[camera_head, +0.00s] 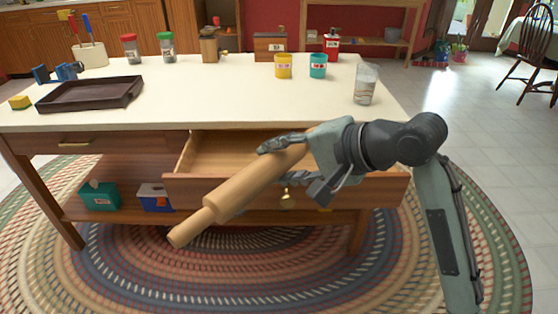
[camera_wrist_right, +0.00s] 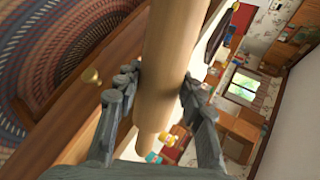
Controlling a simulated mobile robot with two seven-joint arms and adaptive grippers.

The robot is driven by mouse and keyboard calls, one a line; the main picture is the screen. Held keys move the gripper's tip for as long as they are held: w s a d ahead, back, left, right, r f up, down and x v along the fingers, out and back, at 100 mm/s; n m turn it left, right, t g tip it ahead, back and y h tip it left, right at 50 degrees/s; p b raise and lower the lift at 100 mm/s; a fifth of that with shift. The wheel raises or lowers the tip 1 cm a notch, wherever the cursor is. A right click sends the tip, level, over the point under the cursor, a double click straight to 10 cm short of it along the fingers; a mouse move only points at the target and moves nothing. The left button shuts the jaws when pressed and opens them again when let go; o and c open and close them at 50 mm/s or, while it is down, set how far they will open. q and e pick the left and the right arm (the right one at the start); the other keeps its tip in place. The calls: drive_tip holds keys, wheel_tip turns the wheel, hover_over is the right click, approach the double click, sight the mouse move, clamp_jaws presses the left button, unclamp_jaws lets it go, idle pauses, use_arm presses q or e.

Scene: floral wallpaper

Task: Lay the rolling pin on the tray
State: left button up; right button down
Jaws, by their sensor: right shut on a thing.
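The wooden rolling pin (camera_head: 245,190) is held in front of the open drawer, tilted with one handle low to the left. My right gripper (camera_head: 290,160) is shut on its barrel. In the right wrist view the pin (camera_wrist_right: 170,60) runs between the two fingers of my right gripper (camera_wrist_right: 160,90). The far end of the pin is hidden behind the gripper in the head view. The dark brown tray (camera_head: 90,94) lies empty on the left part of the white counter, well apart from the pin. My left gripper is not in view.
The drawer (camera_head: 200,152) below the counter (camera_head: 225,100) is pulled out and looks empty. A glass (camera_head: 366,84), a yellow mug (camera_head: 283,66) and a teal mug (camera_head: 318,66) stand at the right. A yellow sponge (camera_head: 20,102) lies left of the tray. The counter's middle is clear.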

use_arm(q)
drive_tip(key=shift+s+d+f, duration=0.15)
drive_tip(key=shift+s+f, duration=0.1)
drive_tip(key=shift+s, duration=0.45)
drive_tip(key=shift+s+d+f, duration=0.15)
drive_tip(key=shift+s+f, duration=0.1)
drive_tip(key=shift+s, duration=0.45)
